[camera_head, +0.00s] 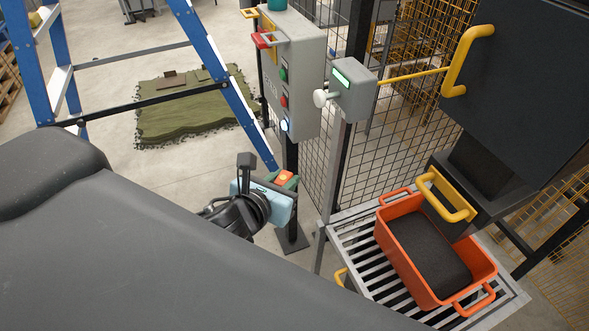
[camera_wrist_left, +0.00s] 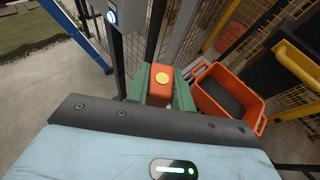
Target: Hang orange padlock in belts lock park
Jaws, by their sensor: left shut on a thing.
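The orange padlock (camera_wrist_left: 160,80), an orange block with a yellow round spot, sits between the green fingertips of my left gripper (camera_wrist_left: 158,92) in the left wrist view. In the head view my left gripper (camera_head: 286,181) is shut on the padlock, held in the air in front of the post below the grey control box (camera_head: 296,70). Red and yellow loop-shaped fittings (camera_head: 264,39) stick out from the upper left of that box. No label reading belts is legible, so I cannot tell which part is the lock park. The padlock's shackle is hidden. My right gripper is not in view.
A smaller grey box (camera_head: 353,92) with a white knob and green light stands right of the control box. A blue ladder (camera_head: 215,70) stands left. Mesh fencing is behind.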

